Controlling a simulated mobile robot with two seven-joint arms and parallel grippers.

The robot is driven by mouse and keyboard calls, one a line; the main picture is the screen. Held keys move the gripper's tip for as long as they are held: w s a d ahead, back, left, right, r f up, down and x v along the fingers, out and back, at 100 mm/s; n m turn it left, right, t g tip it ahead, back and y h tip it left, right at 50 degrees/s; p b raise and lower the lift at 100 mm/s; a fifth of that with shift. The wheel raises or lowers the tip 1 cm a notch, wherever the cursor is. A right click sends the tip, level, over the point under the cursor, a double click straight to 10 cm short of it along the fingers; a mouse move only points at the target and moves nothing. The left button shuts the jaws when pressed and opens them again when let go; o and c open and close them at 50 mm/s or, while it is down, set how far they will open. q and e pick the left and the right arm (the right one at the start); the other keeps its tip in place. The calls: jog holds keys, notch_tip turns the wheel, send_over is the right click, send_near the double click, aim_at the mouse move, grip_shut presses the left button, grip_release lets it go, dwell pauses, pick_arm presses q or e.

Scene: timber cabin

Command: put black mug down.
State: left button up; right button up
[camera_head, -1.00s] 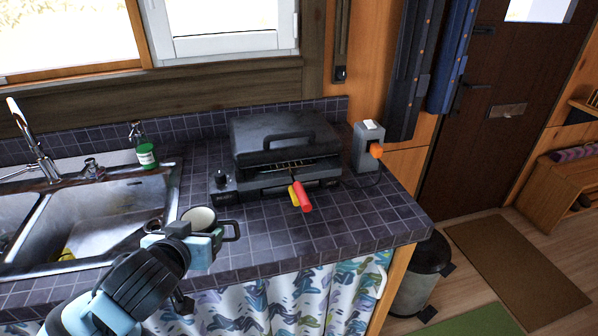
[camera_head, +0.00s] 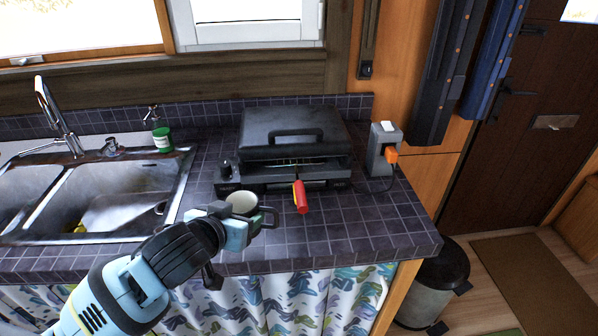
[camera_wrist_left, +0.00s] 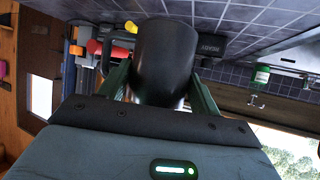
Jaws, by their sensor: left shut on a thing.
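The black mug (camera_head: 243,203) has a pale inside and stands upright at my left gripper (camera_head: 246,222), over the front part of the tiled counter (camera_head: 330,225). Its handle points right in the head view. In the left wrist view the mug (camera_wrist_left: 165,62) fills the space between the two green fingers, which are shut on its sides. The gripper hides the mug's lower part in the head view, so I cannot tell whether its base touches the tiles. My right gripper is not in view.
A black grill (camera_head: 290,150) stands behind the mug, with a red-and-yellow handled item (camera_head: 300,196) at its front. A grey socket block (camera_head: 383,150) is to the right. The metal sink (camera_head: 120,195) and green soap bottle (camera_head: 161,135) are left. Counter at front right is clear.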

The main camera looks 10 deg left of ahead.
pick_arm(q)
jog(key=m+h, duration=0.1)
jog(key=f+m+h, duration=0.1)
jog(key=shift+s+a+f+g+h, duration=0.1)
jog(key=shift+s+f+g+h, duration=0.1)
jog(key=shift+g+h, duration=0.1)
jog(key=shift+s+a+f+m+h, duration=0.15)
jog(key=shift+m+h, duration=0.15)
jog(key=shift+m, duration=0.15)
jog(key=shift+s+a+f+m+h, duration=0.1)
jog(key=shift+m+h, duration=0.2)
jog(key=shift+m, duration=0.15)
jog(key=a, duration=0.1)
jog(key=s+a+m+g+h, duration=0.1)
jog(key=a+r+m+h, duration=0.1)
jog(key=shift+s+g+p, duration=0.25)
jog(key=shift+g+p, duration=0.05)
jog(key=shift+p, duration=0.05)
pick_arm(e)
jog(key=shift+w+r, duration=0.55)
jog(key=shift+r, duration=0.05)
pick_arm(q)
jog(key=shift+w, duration=0.1)
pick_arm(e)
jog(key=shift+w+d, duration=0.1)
